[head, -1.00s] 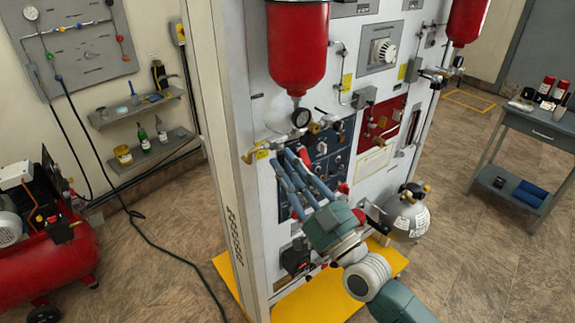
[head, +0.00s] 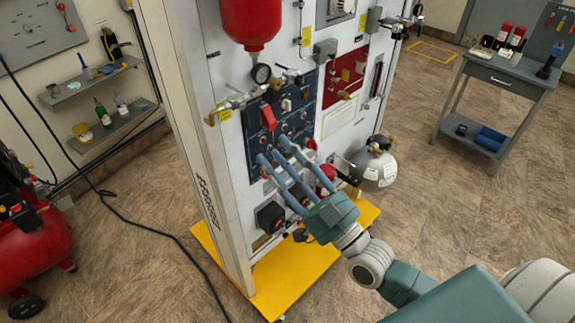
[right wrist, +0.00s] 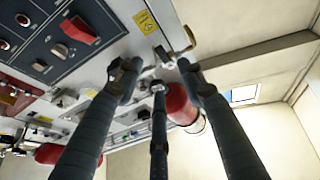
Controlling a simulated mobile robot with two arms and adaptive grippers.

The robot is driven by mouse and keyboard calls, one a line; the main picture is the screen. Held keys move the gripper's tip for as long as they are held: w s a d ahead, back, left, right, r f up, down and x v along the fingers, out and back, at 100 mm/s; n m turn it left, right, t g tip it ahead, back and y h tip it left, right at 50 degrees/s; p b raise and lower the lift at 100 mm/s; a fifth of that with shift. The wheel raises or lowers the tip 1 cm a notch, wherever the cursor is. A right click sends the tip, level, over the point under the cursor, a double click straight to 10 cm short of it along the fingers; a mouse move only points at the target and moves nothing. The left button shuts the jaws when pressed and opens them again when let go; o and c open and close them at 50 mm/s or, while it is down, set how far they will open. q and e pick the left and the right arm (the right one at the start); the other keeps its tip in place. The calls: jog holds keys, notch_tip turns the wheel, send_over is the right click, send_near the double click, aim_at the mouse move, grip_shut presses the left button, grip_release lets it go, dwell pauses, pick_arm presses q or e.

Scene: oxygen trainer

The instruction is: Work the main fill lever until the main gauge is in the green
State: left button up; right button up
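A blue control panel (head: 303,107) on the white rack carries a red lever-like handle (head: 268,118); it also shows in the right wrist view (right wrist: 80,30). A round gauge (head: 261,74) sits above it, too small to read. I cannot tell which control is the main fill lever. My right gripper (head: 273,159) is just in front of the panel's lower part, below the red handle. In the right wrist view its fingers (right wrist: 157,75) are spread with nothing between them. My left gripper is not in view.
A red cylinder (head: 250,20) hangs above the gauge. A grey tank (head: 374,165) is on the rack's right. The rack stands on a yellow base (head: 275,285). A red compressor (head: 40,235) is at left and a grey cart (head: 508,90) at right. Floor between rack and cart is clear.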

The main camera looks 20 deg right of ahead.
jog(key=shift+v, duration=1.3)
dwell(0.4)
